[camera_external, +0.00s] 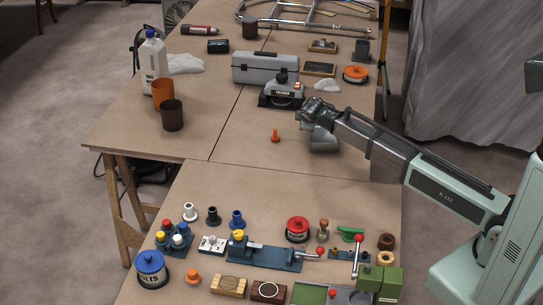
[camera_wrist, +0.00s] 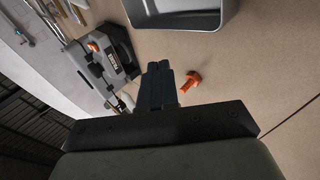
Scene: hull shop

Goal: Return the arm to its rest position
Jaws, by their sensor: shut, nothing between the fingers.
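My arm reaches in from the right in the external view. My gripper (camera_external: 308,113) is above the far table, in front of the polisher. In the wrist view its dark fingers (camera_wrist: 158,84) are together, with nothing between them. A small orange peg-like piece (camera_external: 275,135) lies on the table, lower left of my gripper. It also shows in the wrist view (camera_wrist: 190,82), just right of the fingertips in the picture and apart from them. A grey tray (camera_external: 323,143) sits below my wrist, partly hidden by it. The tray's rim shows at the top of the wrist view (camera_wrist: 210,25).
The polisher (camera_external: 283,94) and a grey toolbox (camera_external: 265,68) stand behind my gripper. An orange-topped spool (camera_external: 355,74) is at the back right. The near table holds a blue fixture (camera_external: 264,255), a red-topped spool (camera_external: 297,229) and several small parts. The table left of the orange piece is clear.

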